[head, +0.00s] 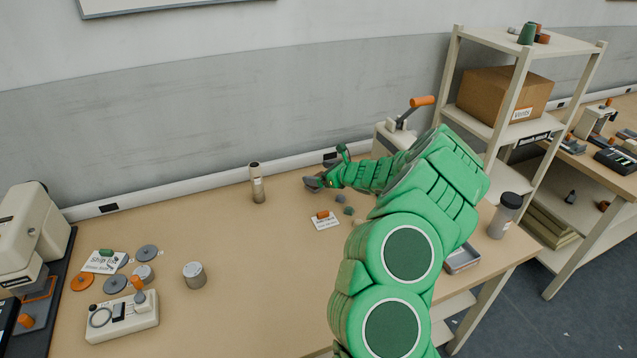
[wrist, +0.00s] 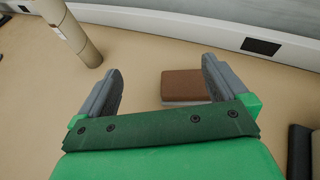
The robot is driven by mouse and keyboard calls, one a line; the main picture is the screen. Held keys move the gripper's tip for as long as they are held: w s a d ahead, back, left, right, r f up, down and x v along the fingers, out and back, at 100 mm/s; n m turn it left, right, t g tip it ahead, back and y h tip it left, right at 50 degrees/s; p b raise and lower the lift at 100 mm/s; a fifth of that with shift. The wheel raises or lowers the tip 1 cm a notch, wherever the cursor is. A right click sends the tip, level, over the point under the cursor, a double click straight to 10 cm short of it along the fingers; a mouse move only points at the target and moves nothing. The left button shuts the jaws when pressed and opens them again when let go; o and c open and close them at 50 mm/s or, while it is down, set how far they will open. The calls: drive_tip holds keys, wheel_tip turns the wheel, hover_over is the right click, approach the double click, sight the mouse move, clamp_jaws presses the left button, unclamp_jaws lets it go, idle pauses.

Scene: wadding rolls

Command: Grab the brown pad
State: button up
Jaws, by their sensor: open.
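The brown pad (wrist: 185,84) is a small flat block with a brown top and a paler grey lower edge. It lies on the bench top in the wrist view, between my gripper's fingers and closer to the right one. My gripper (wrist: 161,70) is open, with a grey finger on each side and nothing held. The right fingertip overlaps the pad's right edge in the picture; I cannot tell whether they touch. In the head view my gripper (head: 318,182) is low over the bench near the wall, and I cannot make out the pad there.
A tall cardboard tube (wrist: 72,32) stands left of my gripper; it also shows in the head view (head: 257,183). A dark object (wrist: 299,152) is at the lower right. A lever press (head: 402,128) stands behind my arm. A labelled card (head: 325,222) lies in front.

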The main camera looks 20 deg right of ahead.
drive_tip(key=shift+m+h, duration=0.6)
drive_tip(key=shift+m, duration=0.2)
drive_tip(key=d+f, duration=0.1)
drive_tip(key=d, duration=0.1)
drive_tip(key=d+f, duration=0.1)
drive_tip(key=f, duration=0.1)
drive_tip(key=shift+s+d+f, duration=0.15)
drive_tip(key=shift+d, duration=0.2)
drive_tip(key=shift+x, duration=1.25)
drive_tip(key=shift+w+a+f, duration=0.2)
drive_tip(key=shift+w+f, duration=0.2)
drive_tip(key=shift+w, duration=0.1)
drive_tip(key=shift+w+a+f, duration=0.15)
drive_tip(key=shift+w+f, duration=0.3)
drive_tip(key=shift+w, duration=0.05)
drive_tip(key=shift+x, duration=1.25)
drive_tip(key=shift+w+r, duration=0.1)
drive_tip(key=shift+c, duration=0.5)
drive_tip(key=c, duration=0.6)
drive_tip(key=shift+o, duration=0.2)
drive_tip(key=shift+r, duration=0.1)
